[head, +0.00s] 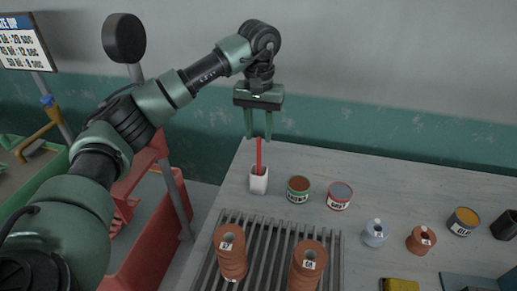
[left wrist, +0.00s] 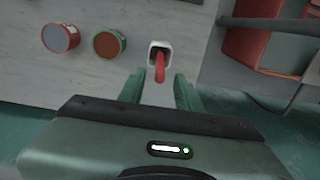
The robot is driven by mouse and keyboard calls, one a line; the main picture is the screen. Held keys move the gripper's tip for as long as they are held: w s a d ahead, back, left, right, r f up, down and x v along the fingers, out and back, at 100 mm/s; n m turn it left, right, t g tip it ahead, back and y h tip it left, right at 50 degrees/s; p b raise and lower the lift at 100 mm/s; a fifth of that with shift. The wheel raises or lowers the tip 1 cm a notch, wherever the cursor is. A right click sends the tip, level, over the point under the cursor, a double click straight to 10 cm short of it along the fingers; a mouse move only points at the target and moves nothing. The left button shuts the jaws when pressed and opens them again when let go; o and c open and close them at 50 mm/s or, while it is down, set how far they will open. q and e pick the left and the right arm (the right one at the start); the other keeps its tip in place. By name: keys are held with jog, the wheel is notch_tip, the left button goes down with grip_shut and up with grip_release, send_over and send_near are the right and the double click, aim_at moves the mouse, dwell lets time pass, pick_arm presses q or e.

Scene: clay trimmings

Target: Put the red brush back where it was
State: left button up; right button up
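The red brush (head: 259,157) stands upright in a small white holder (head: 259,182) near the table's back left corner. My left gripper (head: 258,138) is above it, fingers pointing down and spread apart. The brush's top end is just below and between the fingertips, with no finger seen touching it. In the left wrist view the red brush (left wrist: 159,70) rises from the white holder (left wrist: 153,48), between the two open green fingers (left wrist: 158,82). My right gripper is in neither view.
Two cans, one with a green rim (head: 298,190) and one red (head: 340,195), stand right of the holder. A slatted rack (head: 262,248) with brown stacked pots (head: 231,252) is in front. Small pots and a can with yellow contents (head: 463,221) stand farther right.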

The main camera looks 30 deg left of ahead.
pick_arm(q)
notch_tip(320, 180, up, 6)
jog(key=shift+b, duration=0.3)
